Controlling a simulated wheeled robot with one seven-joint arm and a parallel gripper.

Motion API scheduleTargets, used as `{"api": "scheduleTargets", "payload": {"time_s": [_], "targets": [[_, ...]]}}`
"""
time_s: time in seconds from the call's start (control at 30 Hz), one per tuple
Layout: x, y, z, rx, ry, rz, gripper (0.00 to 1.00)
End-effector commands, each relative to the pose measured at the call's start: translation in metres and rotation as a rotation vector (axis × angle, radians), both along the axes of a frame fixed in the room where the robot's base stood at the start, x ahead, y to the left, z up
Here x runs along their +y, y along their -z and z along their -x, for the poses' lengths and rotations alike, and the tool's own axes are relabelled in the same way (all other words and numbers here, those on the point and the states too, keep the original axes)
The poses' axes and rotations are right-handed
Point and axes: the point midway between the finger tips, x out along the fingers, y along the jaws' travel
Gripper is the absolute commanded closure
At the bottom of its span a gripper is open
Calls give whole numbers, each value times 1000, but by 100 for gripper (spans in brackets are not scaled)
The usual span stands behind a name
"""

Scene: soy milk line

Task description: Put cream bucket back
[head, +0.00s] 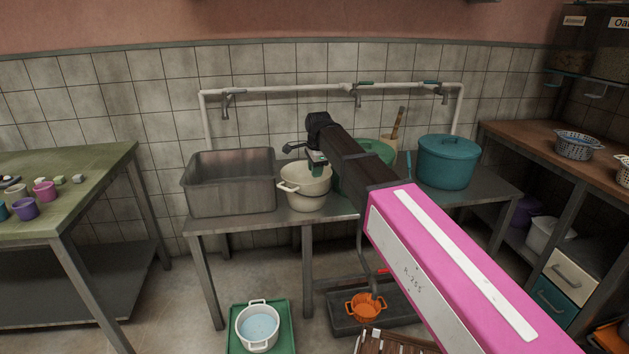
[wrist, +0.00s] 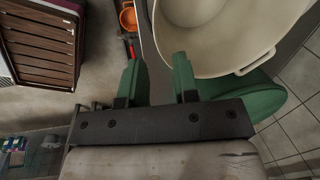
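The cream bucket (head: 306,186) stands upright on the metal bench, just right of the grey metal basin. It has side handles. In the wrist view the bucket (wrist: 233,69) fills the upper middle, and its inside looks empty. My gripper (head: 318,158) is over the bucket's right side in the head view. In the wrist view my gripper (wrist: 158,62) has its two green fingers apart with nothing visibly held between them. The right finger is close to the bucket's rim; I cannot tell whether it touches.
The grey metal basin (head: 231,184) is left of the bucket, and a teal lidded pot (head: 447,162) is to the right. A green vessel (head: 377,150) is partly behind my arm. On the floor are a white bucket of pale liquid (head: 243,333) on a green tray (head: 289,319) and an orange pot (head: 366,309).

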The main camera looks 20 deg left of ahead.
Motion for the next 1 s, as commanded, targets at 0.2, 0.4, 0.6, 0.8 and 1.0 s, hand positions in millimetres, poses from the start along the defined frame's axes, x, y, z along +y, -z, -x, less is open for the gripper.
{"api": "scheduleTargets", "payload": {"time_s": [0.2, 0.4, 0.6, 0.8, 1.0], "targets": [[-3, -30, 4, -2, 0, -1, 72], [-4, -40, 6, 1, 0, 1, 72], [-7, -40, 5, 1, -2, 2, 72], [-63, -1, -3, 2, -73, 30, 72], [-173, 69, -8, 7, -242, 80, 72]]}}
